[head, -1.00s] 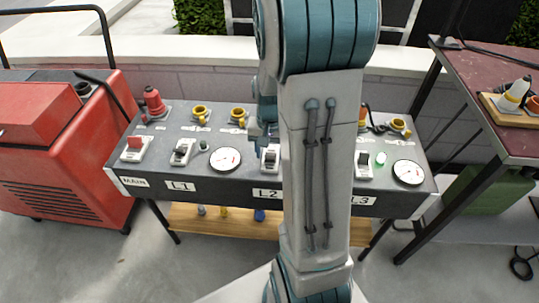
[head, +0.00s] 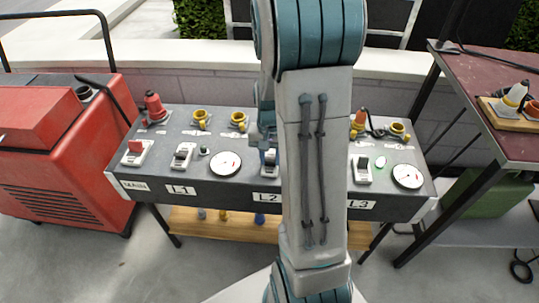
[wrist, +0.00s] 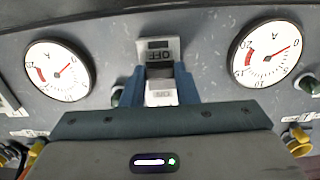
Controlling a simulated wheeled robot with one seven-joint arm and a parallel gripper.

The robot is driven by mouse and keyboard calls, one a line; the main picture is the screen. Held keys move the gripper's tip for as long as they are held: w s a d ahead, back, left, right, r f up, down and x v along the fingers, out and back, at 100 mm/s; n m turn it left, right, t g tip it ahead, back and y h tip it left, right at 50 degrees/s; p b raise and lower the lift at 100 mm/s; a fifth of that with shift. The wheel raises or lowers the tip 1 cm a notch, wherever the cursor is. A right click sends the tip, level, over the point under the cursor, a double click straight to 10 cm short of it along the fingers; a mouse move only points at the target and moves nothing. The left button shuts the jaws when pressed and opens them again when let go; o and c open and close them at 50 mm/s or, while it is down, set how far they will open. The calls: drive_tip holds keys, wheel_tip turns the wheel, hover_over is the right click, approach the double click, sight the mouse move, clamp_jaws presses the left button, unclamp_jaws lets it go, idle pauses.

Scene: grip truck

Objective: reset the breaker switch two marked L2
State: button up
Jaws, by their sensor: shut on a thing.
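The L2 breaker switch (head: 270,168) is on the sloping grey panel above the L2 label (head: 267,198); my arm partly covers it in the head view. In the wrist view the L2 switch (wrist: 158,46) appears upside down, with OFF at its upper part and a pale lower part showing between my fingers. My gripper (wrist: 161,82) has its two blue fingers on either side of the switch's lever and is shut on it. In the head view the gripper is mostly hidden behind my arm. The lever's exact position is hard to tell.
The MAIN switch (head: 137,152), L1 switch (head: 182,156) and L3 switch (head: 362,169) share the panel. A round gauge (head: 225,163) and yellow sockets (head: 238,121) are near L2. A red machine (head: 60,150) stands left; a dark red table (head: 500,95) stands right.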

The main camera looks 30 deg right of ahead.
drive_tip(key=p, duration=0.1)
drive_tip(key=w+g+y+p, duration=0.1)
drive_tip(key=p, duration=0.1)
drive_tip(key=shift+d+r+g, duration=0.25)
drive_tip(key=shift+r+g, duration=0.05)
drive_tip(key=shift+r, duration=0.1)
drive_tip(key=g+p, duration=0.1)
drive_tip(key=g+y+p, duration=0.1)
drive_tip(key=p, duration=0.1)
drive_tip(key=shift+w+d+y, duration=0.3)
drive_tip(key=shift+w, duration=0.1)
drive_tip(key=shift+w+d+f+g+y+p, duration=0.15)
drive_tip(key=shift+w+f+g+y+p, duration=0.15)
drive_tip(key=shift+g+p, duration=0.3)
drive_tip(key=shift+w+d+f+g+y+p, duration=0.1)
drive_tip(key=shift+w+d+g+y+p, duration=0.05)
drive_tip(key=shift+g+y+p, duration=0.35)
drive_tip(key=shift+w+d+f+g+y, duration=0.2)
drive_tip(key=shift+w+g+y, duration=0.15)
drive_tip(key=shift+g, duration=0.35)
drive_tip(key=shift+w+d+f+g+y, duration=0.2)
drive_tip(key=shift+g+y, duration=0.25)
drive_tip(key=shift+g, duration=0.25)
drive_tip(key=shift+r, duration=0.1)
drive_tip(key=o, duration=1)
